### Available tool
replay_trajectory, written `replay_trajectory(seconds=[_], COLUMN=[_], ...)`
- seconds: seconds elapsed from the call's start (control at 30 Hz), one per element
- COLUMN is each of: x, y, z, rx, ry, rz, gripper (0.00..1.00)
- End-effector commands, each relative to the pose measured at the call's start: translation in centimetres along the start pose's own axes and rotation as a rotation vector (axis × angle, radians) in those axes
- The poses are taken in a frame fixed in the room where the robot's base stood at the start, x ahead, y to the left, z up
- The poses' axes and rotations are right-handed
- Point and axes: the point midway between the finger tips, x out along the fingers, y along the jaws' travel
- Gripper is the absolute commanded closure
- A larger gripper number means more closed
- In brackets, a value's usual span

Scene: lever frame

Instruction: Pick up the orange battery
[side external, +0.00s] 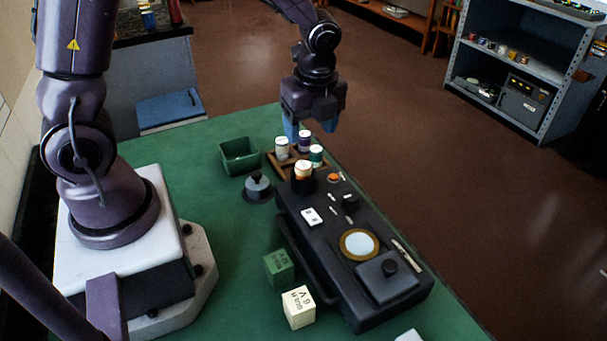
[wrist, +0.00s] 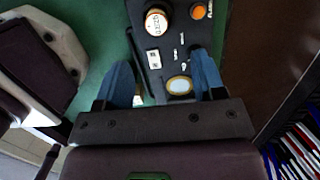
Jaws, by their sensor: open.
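The orange battery (side external: 303,170) appears to be the short upright cylinder with a white printed top, standing in a dark holder at the far end of the black panel. It also shows at the top of the wrist view (wrist: 157,20), beyond the fingertips. My gripper (side external: 310,127) is above the far end of the table, with its blue fingers pointing down. In the wrist view the two fingers (wrist: 162,66) are spread apart with nothing held between them. The gripper is apart from the battery.
Several other white-topped cylinders (side external: 304,139) stand in a brown tray (side external: 272,163) behind the battery. The black panel (side external: 347,300) carries an orange button (side external: 333,178), a round dial (side external: 359,245) and small parts. A green bin (side external: 239,157) and two lettered cubes (side external: 299,307) are nearby.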

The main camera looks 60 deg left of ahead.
Motion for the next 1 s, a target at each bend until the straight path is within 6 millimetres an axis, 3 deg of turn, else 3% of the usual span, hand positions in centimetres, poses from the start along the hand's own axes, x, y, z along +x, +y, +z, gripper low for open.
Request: replay_trajectory(seconds=[0.1, 0.37, 0.7, 1.0], x=[2.4, 4.5, 9.0, 9.4], y=[0.1, 0.1, 0.5, 0.5], z=[0.0, 0.0, 0.1, 0.1], rx=[-0.001, -0.002, -0.002, -0.003], ry=[0.0, 0.0, 0.0, 0.0], rz=[0.006, 0.002, 0.003, -0.001], gripper=[0.37, 0.37, 0.37, 0.37])
